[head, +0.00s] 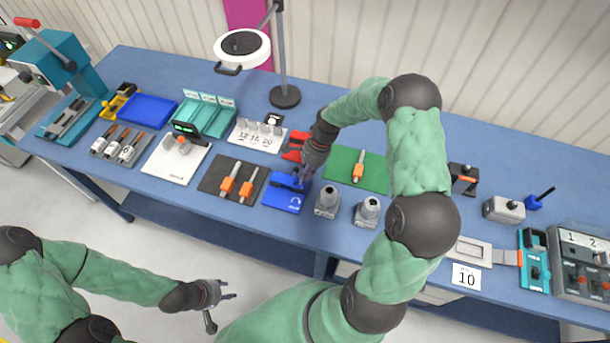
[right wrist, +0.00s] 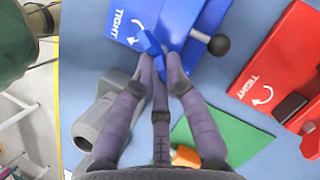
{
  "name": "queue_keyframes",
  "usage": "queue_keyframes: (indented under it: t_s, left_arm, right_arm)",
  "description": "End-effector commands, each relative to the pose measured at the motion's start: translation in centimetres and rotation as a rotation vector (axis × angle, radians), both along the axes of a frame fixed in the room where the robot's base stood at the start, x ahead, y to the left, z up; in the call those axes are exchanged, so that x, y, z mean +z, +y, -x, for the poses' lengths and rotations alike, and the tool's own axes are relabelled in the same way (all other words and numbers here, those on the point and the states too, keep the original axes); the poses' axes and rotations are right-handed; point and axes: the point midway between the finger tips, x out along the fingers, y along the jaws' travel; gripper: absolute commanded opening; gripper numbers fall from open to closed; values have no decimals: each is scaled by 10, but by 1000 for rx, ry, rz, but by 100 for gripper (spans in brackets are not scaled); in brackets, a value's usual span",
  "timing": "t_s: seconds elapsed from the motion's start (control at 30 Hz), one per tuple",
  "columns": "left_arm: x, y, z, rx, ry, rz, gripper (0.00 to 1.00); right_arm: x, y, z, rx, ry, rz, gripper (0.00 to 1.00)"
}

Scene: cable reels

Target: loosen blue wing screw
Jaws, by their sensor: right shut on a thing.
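The blue wing screw (right wrist: 150,42) shows in the right wrist view on a blue fixture (right wrist: 196,14) whose plate reads "TIGHT" with a curved arrow. In the head view the blue fixture (head: 283,203) lies on the table's front half, and the hand partly hides its screw. My right gripper (right wrist: 160,62) is shut on the wing screw, its fingertips on both sides of it; in the head view it reaches down onto the fixture (head: 302,180). My left gripper (head: 229,290) is open and empty, over the floor in front of the table.
A black-knobbed lever (right wrist: 218,44) sticks out beside the screw. A red fixture (right wrist: 290,70) and a green mat (head: 372,175) lie close by. Grey holders (head: 327,203) stand right of the blue fixture, and a dark mat with orange-handled tools (head: 215,172) lies left.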

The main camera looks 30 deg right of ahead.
Motion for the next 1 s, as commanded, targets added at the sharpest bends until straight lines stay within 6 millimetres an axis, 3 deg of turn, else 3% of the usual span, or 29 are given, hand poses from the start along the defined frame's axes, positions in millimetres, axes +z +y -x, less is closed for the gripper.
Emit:
queue_keyframes:
  t_s: [1.0]
  left_arm:
    - [-11, 0, 0, 0, 0, 0, 40]
  right_arm:
    - [0, 6, -18, 968, -2, 3, 0]
